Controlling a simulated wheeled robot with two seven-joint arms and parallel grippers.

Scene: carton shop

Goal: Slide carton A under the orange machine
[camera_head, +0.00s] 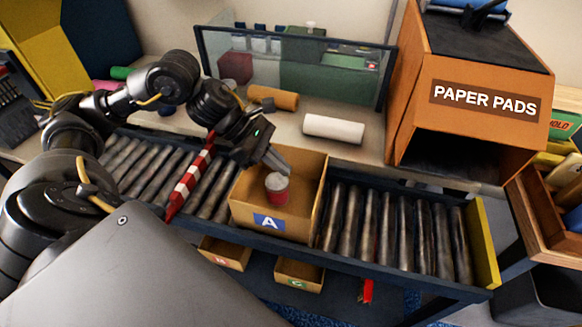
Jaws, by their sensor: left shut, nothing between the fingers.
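Carton A (297,229) is an open brown box with a blue "A" label on its front wall. It stands on the roller conveyor, left of the machine, with a red can with a pale top (277,190) inside. The orange machine (415,75), labelled "PAPER PADS", stands at the right behind the conveyor, with a dark opening low in its front. My left gripper (283,166) is shut and empty, its fingertips over the carton's back left part, above the can. I cannot tell whether it touches the carton. My right gripper is not in view.
The conveyor's rollers (400,232) are clear right of the carton, up to a yellow end plate (485,246). A red-and-white striped bar (190,178) crosses the conveyor at the left. A white roll (333,129) lies behind. Two small cartons (299,275) sit below.

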